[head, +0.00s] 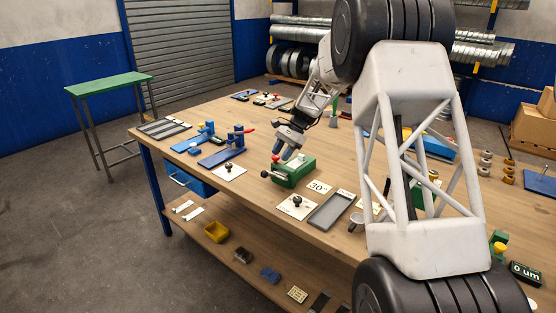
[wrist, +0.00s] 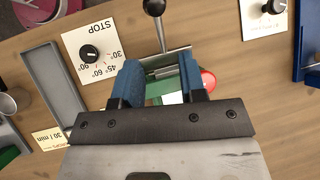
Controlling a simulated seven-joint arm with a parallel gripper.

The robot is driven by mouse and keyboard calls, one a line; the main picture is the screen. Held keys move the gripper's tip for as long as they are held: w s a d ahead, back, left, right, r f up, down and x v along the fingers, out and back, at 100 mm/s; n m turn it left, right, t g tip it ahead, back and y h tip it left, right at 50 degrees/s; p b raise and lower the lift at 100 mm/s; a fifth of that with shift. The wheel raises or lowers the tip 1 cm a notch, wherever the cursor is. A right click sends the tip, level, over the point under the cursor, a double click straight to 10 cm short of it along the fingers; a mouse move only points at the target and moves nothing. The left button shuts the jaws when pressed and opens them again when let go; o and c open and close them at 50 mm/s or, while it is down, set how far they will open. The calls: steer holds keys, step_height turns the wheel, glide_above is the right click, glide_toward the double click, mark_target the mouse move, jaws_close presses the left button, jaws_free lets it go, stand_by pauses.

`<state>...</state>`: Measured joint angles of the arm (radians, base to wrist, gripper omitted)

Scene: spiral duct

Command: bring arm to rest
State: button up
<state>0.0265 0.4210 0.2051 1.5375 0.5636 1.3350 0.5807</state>
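My gripper (head: 286,154) is over the wooden workbench (head: 240,122), just above a green vise-like fixture (head: 295,175). In the wrist view, the two blue fingers of my gripper (wrist: 161,78) are spread apart. The metal jaws of the fixture (wrist: 166,70) show beyond and between them, and I see nothing held. Whether the fingertips touch the fixture cannot be told. The fixture has a lever with a black ball (wrist: 154,8) and a red knob (wrist: 208,80), partly hidden by the right finger.
A dial plate (wrist: 90,52) and a grey tray (wrist: 55,92) lie beside the fixture. Blue clamp devices (head: 228,148) stand to its left in the head view. A lower shelf holds a yellow bin (head: 216,232). A green-topped table (head: 110,83) stands apart; open floor lies left.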

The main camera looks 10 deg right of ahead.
steer(key=shift+d+r, duration=0.15)
steer(key=shift+r, duration=0.1)
steer(key=s+d+r+n+t+h, duration=0.1)
steer(key=s+r, duration=0.4)
steer(key=s, duration=0.4)
steer(key=s+d+r+n+t+h, duration=0.15)
steer(key=s+r, duration=0.25)
steer(key=s, duration=0.6)
steer(key=s+d+r+n+h, duration=0.1)
steer(key=s+r+n, duration=0.1)
steer(key=s+r, duration=0.5)
steer(key=s+d+f+n+t+h, duration=0.1)
steer(key=s+f+n, duration=0.1)
steer(key=s, duration=1.4)
steer(key=s+d+f+n+t+h, duration=0.2)
steer(key=s+f+n, duration=0.1)
steer(key=s, duration=1.3)
steer(key=shift+d, duration=0.25)
steer(key=shift+w, duration=0.1)
